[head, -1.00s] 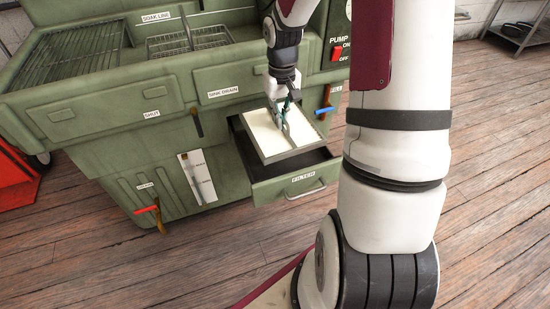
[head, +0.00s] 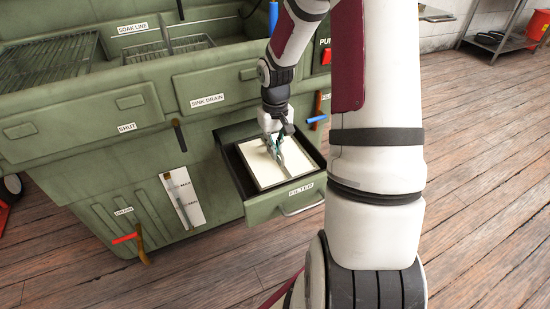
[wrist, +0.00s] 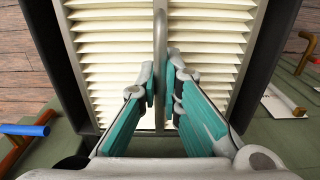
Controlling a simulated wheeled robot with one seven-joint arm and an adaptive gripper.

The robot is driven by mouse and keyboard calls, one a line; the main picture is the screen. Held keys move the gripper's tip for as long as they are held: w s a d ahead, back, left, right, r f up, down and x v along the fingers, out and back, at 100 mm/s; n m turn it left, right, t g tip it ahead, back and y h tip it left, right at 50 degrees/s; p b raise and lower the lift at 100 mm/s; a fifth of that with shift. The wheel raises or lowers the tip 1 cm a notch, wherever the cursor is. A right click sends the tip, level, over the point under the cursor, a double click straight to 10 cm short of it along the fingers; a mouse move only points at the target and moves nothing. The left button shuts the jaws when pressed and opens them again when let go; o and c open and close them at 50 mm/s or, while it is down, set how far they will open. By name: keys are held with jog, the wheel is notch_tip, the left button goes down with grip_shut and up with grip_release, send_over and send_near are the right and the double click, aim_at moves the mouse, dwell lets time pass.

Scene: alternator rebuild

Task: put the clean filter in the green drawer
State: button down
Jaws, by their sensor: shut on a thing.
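In the wrist view, my gripper's teal fingers (wrist: 160,98) close on the upright handle, and the pleated cream filter (wrist: 205,40) fills the middle. The fingers hide part of the handle.
The green washing cabinet (head: 100,120) stands behind and left of the drawer, with a sink and wire racks on top. A blue-handled lever (head: 317,119) is right of the drawer and a red-handled one (head: 126,239) at lower left. The wooden floor in front is clear.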

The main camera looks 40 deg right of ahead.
jog(key=shift+f+b, duration=0.45)
jog(key=shift+f, duration=1)
jog(key=c, duration=1.8)
grip_release()
jog(key=shift+f, duration=0.1)
jog(key=shift+o, duration=0.2)
